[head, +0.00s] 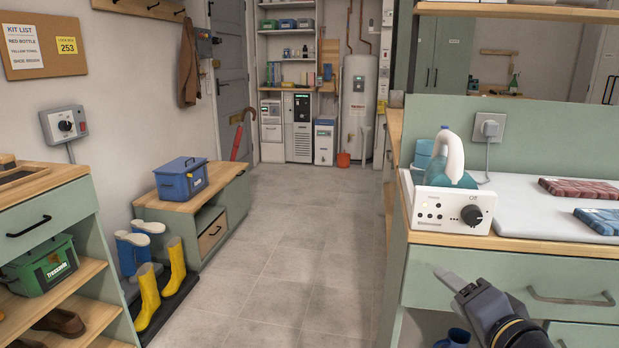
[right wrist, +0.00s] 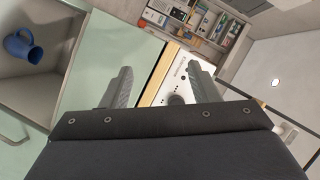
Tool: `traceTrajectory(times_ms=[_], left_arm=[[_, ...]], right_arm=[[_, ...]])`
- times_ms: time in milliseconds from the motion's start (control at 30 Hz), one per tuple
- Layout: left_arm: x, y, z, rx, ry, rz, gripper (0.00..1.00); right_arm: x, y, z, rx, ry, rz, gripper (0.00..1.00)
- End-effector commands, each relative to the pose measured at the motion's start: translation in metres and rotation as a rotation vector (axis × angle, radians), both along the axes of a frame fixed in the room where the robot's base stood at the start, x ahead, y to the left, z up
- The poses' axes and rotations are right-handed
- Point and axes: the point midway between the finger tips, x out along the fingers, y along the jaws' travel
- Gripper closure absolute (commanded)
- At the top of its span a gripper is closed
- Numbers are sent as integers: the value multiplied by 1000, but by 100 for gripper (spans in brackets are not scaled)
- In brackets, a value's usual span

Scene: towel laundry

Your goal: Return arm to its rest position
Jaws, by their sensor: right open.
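My right gripper (head: 466,284) is in front of the green drawer cabinet at the lower right of the head view. In the right wrist view my right gripper (right wrist: 158,84) has its two fingers apart, with nothing held between them. Beyond the fingers are a green cabinet panel (right wrist: 112,58) and part of a white control box (right wrist: 180,75). The left gripper is not in either view.
A blue jug (right wrist: 22,45) sits in an open compartment. Boots (head: 148,295) stand at left. The middle floor is clear.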

Motion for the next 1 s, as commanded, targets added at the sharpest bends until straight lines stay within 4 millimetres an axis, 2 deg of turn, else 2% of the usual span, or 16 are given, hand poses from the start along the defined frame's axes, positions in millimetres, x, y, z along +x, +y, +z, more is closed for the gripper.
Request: traceTrajectory(times_ms=[100, 200, 300, 500, 533, 600, 867, 1000], left_arm=[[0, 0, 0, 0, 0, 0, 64], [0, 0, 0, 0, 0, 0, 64], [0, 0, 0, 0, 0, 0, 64], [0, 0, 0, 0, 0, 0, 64], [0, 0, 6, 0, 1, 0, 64], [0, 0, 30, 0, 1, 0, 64], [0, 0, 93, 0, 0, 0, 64], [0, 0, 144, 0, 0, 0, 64]], right_arm=[[-44, 24, -50, -185, 166, 208, 45], [-78, 33, -86, -304, 290, 342, 45], [-109, 37, -116, -395, 401, 448, 45], [-169, 32, -164, -533, 603, 619, 45], [-175, 31, -162, -545, 624, 634, 45], [-172, 32, -135, -540, 616, 629, 45], [-171, 32, -72, -537, 614, 627, 45], [-171, 32, -21, -536, 613, 626, 45]])
